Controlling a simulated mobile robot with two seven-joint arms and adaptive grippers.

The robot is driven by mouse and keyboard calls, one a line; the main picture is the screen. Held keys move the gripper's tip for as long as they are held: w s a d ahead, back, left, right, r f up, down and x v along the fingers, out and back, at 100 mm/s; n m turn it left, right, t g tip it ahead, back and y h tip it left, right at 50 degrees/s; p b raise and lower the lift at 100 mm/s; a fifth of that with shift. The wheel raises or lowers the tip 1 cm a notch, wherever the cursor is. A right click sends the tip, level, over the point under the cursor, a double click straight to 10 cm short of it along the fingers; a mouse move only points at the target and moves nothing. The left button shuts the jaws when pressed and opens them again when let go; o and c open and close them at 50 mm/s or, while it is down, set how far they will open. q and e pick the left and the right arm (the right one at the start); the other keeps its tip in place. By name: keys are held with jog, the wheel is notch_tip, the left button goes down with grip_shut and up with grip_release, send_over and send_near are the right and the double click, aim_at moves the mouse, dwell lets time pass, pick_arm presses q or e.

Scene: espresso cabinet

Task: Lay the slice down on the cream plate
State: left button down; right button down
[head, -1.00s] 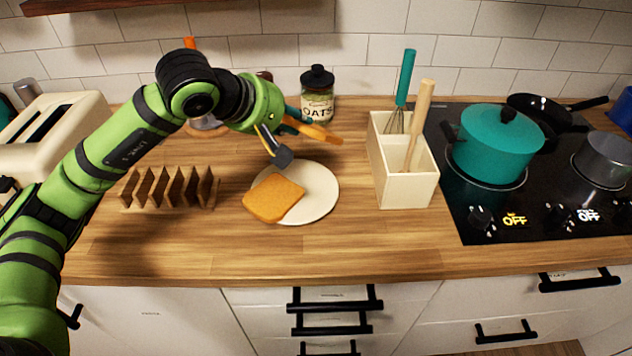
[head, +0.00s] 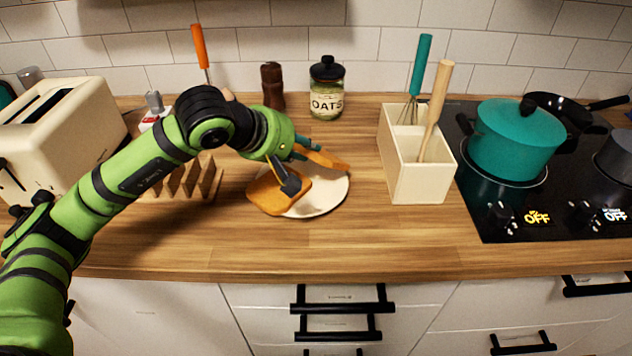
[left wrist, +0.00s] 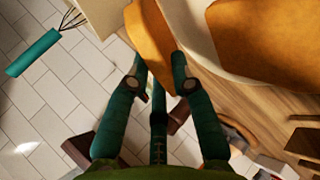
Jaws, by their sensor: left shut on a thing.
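The cream plate (head: 335,198) lies on the wooden counter. One golden-brown slice (head: 268,194) lies flat on its left part, overhanging the left rim. My left gripper (head: 303,150) is above the plate's far side, shut on another slice (head: 325,159) that is tilted and seen nearly edge-on. In the left wrist view this held slice (left wrist: 150,35) is between the teal fingers (left wrist: 160,75), with the plate (left wrist: 195,35) and the lying slice (left wrist: 270,40) beside it. I cannot tell whether the held slice touches the plate. My right gripper is not in view.
A wooden rack (head: 190,182) stands left of the plate, partly behind my arm. A cream utensil box (head: 420,180) with a whisk and spoon stands right. An oats jar (head: 326,92) and dark mill (head: 272,88) stand behind. The toaster (head: 60,125) is far left. Front counter is clear.

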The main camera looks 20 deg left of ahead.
pick_arm(q)
jog(key=c, duration=1.2)
grip_release()
jog(key=shift+c, duration=0.2)
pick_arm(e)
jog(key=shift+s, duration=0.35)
pick_arm(q)
jog(key=v, duration=0.8)
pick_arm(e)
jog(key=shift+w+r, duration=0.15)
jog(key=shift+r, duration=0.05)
